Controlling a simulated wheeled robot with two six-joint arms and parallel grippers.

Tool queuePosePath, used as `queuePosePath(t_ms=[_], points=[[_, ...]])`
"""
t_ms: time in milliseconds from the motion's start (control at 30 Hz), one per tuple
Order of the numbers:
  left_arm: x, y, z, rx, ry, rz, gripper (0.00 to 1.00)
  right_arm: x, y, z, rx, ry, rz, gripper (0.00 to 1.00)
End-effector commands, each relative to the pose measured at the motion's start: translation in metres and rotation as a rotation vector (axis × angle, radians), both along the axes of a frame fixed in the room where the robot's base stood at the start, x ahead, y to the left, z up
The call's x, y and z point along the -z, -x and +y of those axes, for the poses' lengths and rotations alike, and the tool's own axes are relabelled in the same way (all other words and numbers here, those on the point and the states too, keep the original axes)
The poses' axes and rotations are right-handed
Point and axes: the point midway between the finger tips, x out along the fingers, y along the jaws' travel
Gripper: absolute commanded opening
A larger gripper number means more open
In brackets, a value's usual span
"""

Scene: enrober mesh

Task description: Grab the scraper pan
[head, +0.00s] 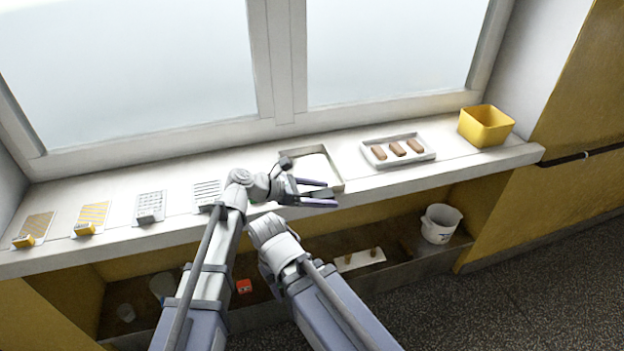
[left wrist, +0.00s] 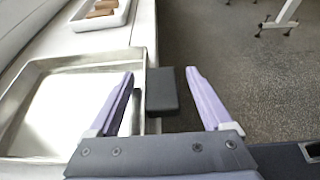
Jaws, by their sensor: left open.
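The scraper pan is a shallow, square metal pan (head: 341,173) on the white sill, just beyond my left gripper. In the left wrist view the pan (left wrist: 50,112) fills the left side, with a dark grey block-like handle (left wrist: 161,91) sticking out from its near edge. My left gripper (head: 331,193) is open at the sill's front edge, its purple fingers on either side of that handle. The left wrist view shows gaps between the handle and both fingers (left wrist: 160,74). Part of the pan is hidden behind my left wrist. My right gripper does not show.
A white tray with several brown bars (head: 427,155) stands right of the pan, then a yellow bin (head: 484,127). Several cards and grids lie left along the sill. A lower shelf holds a white bucket (head: 440,224) and a red box (head: 244,286). The window rises behind.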

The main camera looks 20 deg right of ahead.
Motion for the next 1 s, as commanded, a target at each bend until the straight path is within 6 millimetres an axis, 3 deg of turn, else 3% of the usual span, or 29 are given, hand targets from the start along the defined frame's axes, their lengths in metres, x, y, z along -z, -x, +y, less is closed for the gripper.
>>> queuePosePath(t_ms=[100,833,1000], points=[[-0.0007,0.0001,0.0006,0.000,0.000,0.000,0.84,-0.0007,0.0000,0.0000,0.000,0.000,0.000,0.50],[-0.0006,0.0000,0.0010,0.000,0.000,0.000,0.02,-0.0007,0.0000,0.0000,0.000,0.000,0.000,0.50],[-0.0006,0.0001,0.0010,0.000,0.000,0.000,0.00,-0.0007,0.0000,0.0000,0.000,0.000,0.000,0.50]])
